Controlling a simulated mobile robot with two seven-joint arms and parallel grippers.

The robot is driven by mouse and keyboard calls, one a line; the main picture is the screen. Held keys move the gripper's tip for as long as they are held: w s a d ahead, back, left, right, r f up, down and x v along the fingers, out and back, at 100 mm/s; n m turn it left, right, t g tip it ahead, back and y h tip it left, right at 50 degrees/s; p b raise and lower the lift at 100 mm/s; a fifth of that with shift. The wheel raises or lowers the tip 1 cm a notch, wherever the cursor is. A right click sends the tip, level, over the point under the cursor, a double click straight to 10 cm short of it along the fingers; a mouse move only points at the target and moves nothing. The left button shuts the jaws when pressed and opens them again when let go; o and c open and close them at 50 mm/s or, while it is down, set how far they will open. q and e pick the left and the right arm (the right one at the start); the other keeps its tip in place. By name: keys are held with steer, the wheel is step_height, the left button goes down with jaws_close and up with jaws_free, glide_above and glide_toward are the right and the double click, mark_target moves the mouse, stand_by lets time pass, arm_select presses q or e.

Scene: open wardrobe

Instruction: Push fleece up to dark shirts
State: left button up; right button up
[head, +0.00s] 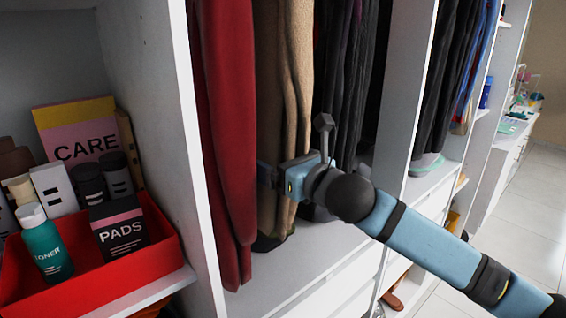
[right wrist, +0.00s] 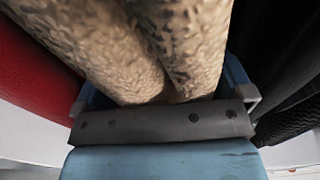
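The tan fleece (head: 283,70) hangs in the middle compartment of the wardrobe, between a red garment and the dark shirts (head: 347,70). My right gripper (head: 277,176) is at the lower part of the fleece. In the right wrist view, the fleece (right wrist: 185,45) lies in folds between the two blue fingers, which stand wide apart on either side of it. The dark shirts (right wrist: 290,65) are just outside the right finger there. The fingertips are mostly hidden. My left gripper is not in view.
The red garment (head: 230,110) hangs left of the fleece and also shows in the right wrist view (right wrist: 30,75). A white upright panel (head: 405,80) bounds the compartment on the right. A red box (head: 150,265) of toiletries stands on the left shelf.

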steer(key=c, duration=1.3)
steer(key=shift+o, duration=0.2)
steer(key=shift+w+d, duration=0.15)
steer(key=shift+d, duration=0.05)
steer(key=shift+w+d+p, duration=0.25)
steer(key=shift+d+p, duration=0.05)
steer(key=o, duration=1.4)
steer(key=shift+s+d, duration=0.1)
